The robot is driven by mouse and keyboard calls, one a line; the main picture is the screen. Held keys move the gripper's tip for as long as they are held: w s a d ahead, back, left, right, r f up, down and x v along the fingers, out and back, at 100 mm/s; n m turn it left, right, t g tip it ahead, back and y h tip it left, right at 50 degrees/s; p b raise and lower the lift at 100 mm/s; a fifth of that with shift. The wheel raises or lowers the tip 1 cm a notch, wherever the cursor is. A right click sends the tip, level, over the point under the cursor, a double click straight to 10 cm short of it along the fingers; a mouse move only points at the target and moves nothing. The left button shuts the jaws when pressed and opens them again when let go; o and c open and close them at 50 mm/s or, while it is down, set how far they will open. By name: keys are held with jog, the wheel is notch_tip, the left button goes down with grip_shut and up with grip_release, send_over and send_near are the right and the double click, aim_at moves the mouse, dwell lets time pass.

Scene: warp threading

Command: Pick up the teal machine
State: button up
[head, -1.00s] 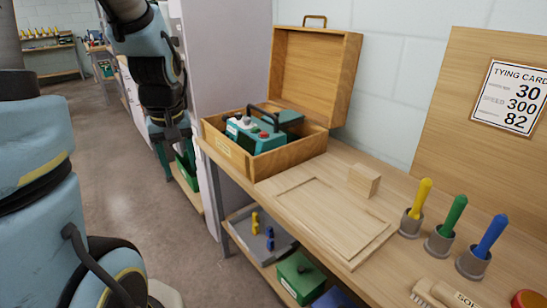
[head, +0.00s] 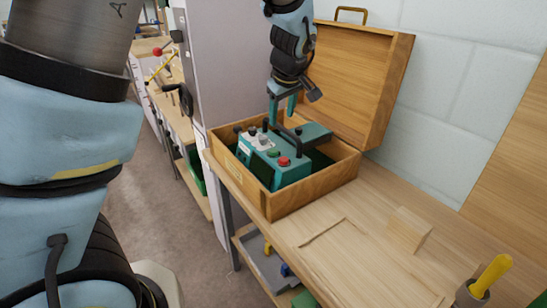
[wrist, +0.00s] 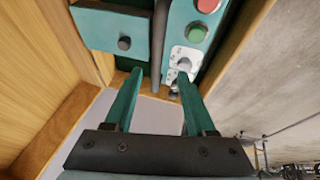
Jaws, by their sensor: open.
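The teal machine (head: 290,172) sits in the open wooden box (head: 315,190), with a red and a green button, a pale dial plate and a black carrying handle (head: 286,136). In the wrist view its button panel (wrist: 205,25) is at the top right and a flat teal part (wrist: 110,28) at the top left. My gripper (head: 282,112) is open and empty over the machine's far end, pointing down. In the wrist view the gripper (wrist: 158,78) has its fingers apart, with the dark handle (wrist: 157,45) seen between their tips. I cannot tell their exact height against the handle.
The box's lid (head: 355,85) stands open behind my gripper, close to the arm. A tall grey cabinet (head: 225,60) stands to the left. On the bench lie a wooden block (head: 408,229) and a holder with a yellow tool (head: 490,277). The bench front is mostly clear.

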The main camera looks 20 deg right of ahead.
aim_at(281, 126)
jog(key=shift+d+p+x, duration=0.1)
jog(key=shift+p+x, duration=0.6)
jog(key=shift+x, duration=1.05)
jog(key=shift+d+p+x, duration=0.15)
jog(key=shift+p+x, duration=0.5)
jog(key=shift+x, duration=1.15)
jog(key=shift+c, duration=0.4)
grip_shut()
jog(key=shift+r, duration=0.15)
